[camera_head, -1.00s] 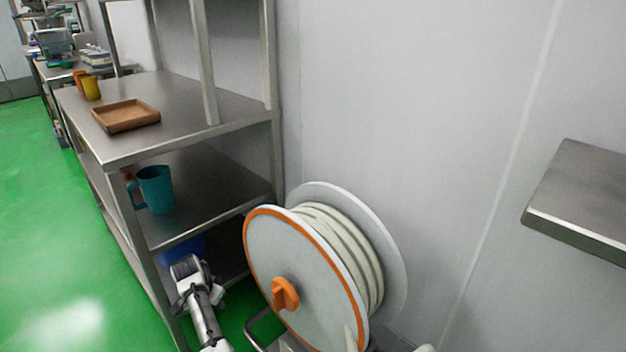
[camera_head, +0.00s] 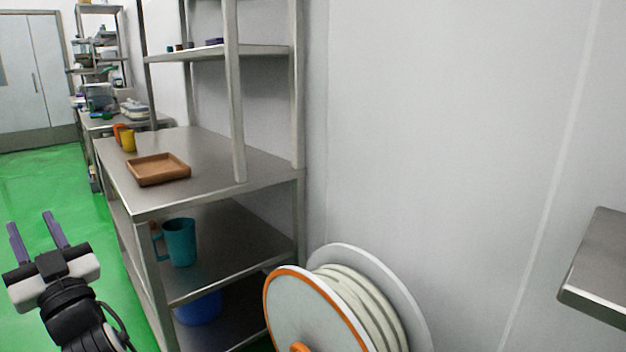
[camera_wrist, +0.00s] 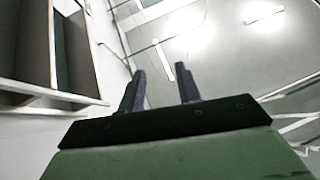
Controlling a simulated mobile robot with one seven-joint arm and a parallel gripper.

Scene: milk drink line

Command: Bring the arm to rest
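My gripper (camera_head: 36,229) is at the lower left of the head view, raised over the green floor and left of the steel shelf unit. Its two dark fingers point up and stand apart with nothing between them. In the wrist view the gripper (camera_wrist: 160,88) is also open and empty, with the ceiling and its bright lamps behind the fingers. Part of my arm shows below the gripper in the head view; the rest is out of the picture.
A steel shelf unit (camera_head: 222,206) holds a brown tray (camera_head: 158,169), a yellow cup (camera_head: 129,141), a teal jug (camera_head: 181,242) and, low down, a blue bowl (camera_head: 199,307). A hose reel (camera_head: 315,318) stands in front. A steel ledge (camera_head: 597,283) juts in at right. Open floor lies left.

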